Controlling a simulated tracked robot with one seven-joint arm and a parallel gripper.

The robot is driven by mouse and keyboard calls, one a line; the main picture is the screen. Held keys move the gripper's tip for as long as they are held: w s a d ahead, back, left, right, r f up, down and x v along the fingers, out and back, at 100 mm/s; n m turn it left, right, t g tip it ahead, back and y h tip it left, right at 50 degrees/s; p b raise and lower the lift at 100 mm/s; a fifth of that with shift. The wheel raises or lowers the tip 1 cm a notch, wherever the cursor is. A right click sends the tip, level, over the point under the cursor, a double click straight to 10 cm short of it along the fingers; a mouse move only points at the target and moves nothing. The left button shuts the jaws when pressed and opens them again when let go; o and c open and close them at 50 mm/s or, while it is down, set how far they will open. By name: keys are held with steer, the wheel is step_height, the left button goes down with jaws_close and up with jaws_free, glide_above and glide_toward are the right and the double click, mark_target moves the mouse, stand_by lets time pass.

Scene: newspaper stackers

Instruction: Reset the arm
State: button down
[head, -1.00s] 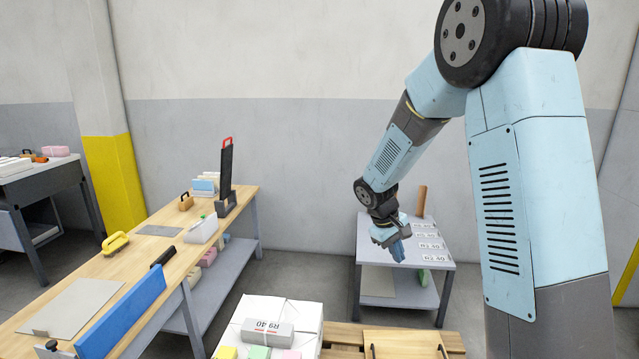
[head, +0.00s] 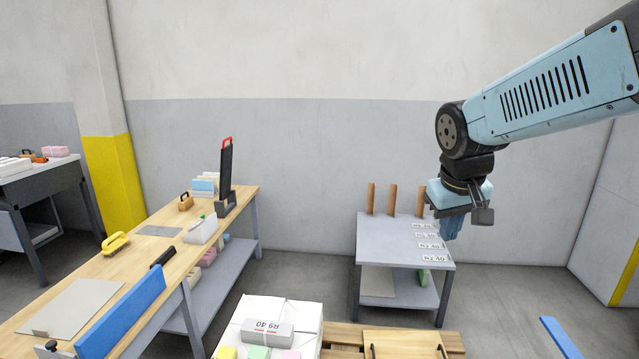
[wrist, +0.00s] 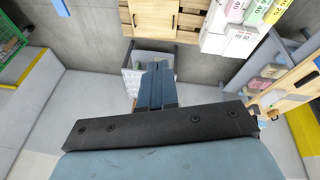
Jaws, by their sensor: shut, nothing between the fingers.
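My gripper (head: 452,226) hangs at the right of the head view, pointing down with its blue fingers together and nothing between them. In that view it overlaps the right rear part of the small grey table (head: 385,245); I cannot tell its exact height. In the wrist view the closed blue fingers (wrist: 157,88) show in the middle, past a black bar, with the floor and the small table beyond them.
The small table holds several label cards (head: 434,258) and wooden posts (head: 393,199). A long wooden workbench (head: 205,232) with tools stands at left. A white stack with a grey block (head: 266,332) and a pallet (head: 405,340) are in front.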

steer(key=s+r+m+t+y, duration=0.1)
steer(key=s+r+t, duration=0.1)
steer(key=s, duration=0.8)
steer(key=shift+s+a+r+m, duration=0.2)
steer(key=shift+s+r+m, duration=0.05)
steer(key=shift+s+m, duration=0.05)
